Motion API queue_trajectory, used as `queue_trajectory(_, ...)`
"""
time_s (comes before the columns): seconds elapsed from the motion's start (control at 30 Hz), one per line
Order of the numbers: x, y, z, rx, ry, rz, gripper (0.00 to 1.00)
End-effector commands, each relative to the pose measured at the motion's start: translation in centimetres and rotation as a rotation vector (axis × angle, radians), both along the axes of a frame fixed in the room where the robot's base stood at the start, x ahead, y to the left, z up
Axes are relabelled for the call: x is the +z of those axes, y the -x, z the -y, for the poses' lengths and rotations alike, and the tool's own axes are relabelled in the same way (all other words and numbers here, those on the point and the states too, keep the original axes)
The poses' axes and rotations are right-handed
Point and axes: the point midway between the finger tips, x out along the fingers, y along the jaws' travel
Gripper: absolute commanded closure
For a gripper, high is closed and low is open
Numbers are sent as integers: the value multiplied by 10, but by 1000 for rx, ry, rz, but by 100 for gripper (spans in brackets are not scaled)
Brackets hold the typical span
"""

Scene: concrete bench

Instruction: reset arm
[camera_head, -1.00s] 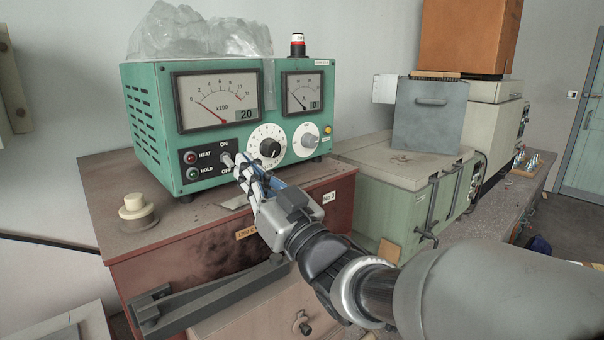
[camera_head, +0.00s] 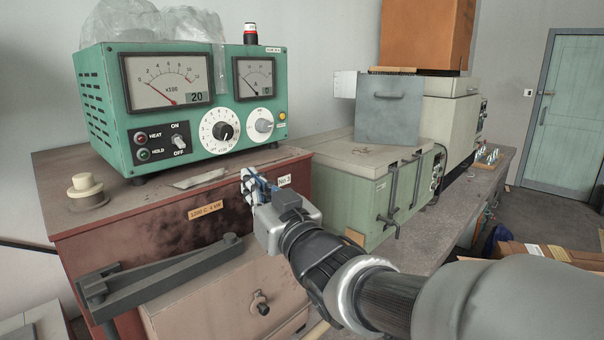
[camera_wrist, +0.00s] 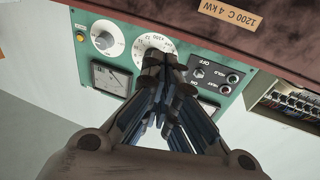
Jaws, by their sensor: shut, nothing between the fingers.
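My gripper (camera_head: 252,186) is shut and empty. It hangs in front of the upper front edge of the red-brown furnace, below the control box and apart from it. In the wrist view my gripper (camera_wrist: 166,68) points toward the green control box (camera_wrist: 118,28), which appears upside down. The green control box (camera_head: 107,118) stands on the furnace with two meters, dials and an ON/OFF toggle switch (camera_head: 180,142). The switch is clear of my gripper. The left display reads 20.
The red-brown furnace (camera_head: 130,228) carries a pale knob-like piece (camera_head: 86,188). A dark handle bar (camera_head: 160,275) juts out low in front. Open floor lies near the door (camera_head: 570,115).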

Motion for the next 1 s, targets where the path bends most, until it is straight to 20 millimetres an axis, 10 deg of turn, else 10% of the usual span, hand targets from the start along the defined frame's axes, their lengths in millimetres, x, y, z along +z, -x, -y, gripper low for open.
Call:
queue_trajectory(0.23,-71,37,143,-370,214,-392,100)
queue_trajectory(0.43,-147,136,225,-533,333,-784,100)
queue_trajectory(0.7,-212,266,254,-551,403,-1185,100)
queue_trajectory(1.0,-224,295,254,-535,416,-1274,100)
